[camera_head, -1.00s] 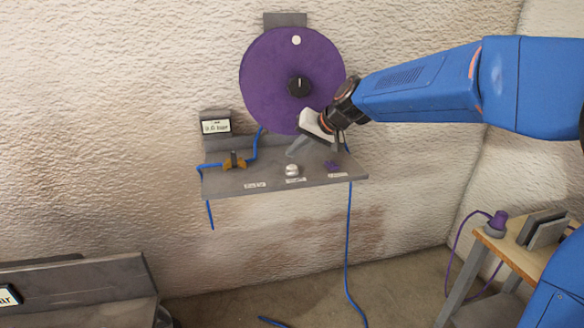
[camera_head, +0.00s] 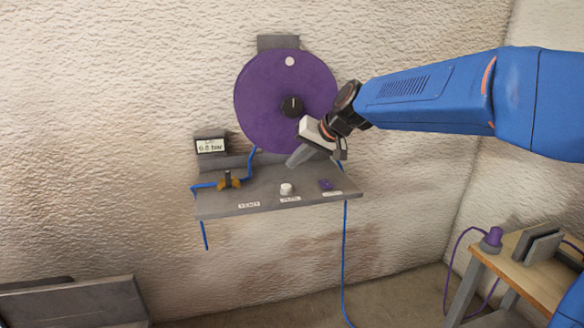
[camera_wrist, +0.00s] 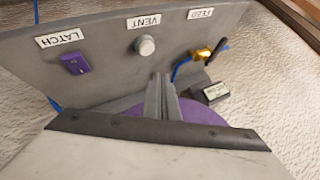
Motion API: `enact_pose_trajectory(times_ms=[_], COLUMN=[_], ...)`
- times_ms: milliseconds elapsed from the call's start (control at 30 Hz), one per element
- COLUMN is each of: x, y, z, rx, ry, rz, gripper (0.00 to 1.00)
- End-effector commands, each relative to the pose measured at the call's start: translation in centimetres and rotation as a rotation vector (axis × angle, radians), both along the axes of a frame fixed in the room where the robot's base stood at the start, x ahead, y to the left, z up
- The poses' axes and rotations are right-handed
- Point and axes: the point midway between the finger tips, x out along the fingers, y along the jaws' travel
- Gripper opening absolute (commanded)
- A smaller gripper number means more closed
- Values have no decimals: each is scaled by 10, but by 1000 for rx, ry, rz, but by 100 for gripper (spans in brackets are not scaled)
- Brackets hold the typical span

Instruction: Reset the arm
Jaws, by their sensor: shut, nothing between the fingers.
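My gripper (camera_head: 293,160) is in front of the wall shelf (camera_head: 230,206), beside the lower right edge of the purple disc (camera_head: 262,100). Its fingers are together and empty, pointing down and left. In the wrist view the shut fingers (camera_wrist: 162,98) point at the shelf, near the white round VENT knob (camera_wrist: 145,45). I cannot tell whether they touch anything. My forearm comes in from the right.
The shelf carries a purple LATCH switch (camera_wrist: 75,64) and an orange FEED valve (camera_head: 229,182) with a dark handle. A gauge (camera_head: 211,146) stands behind. Blue hoses hang below. A wooden table (camera_head: 534,275) is at right, a grey bench (camera_head: 80,300) at lower left.

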Motion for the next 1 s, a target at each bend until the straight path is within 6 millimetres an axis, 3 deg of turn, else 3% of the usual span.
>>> enact_pose_trajectory(times_ms=[200,467,700,1000], x=[-61,-144,-224,-321], y=[-66,-142,-204,-267], z=[-6,-31,-65,-119], rx=[-85,-205,-316,-453], ry=[5,25,53,95], rz=[-29,-68,-114,-181], gripper=[0,0,0,0])
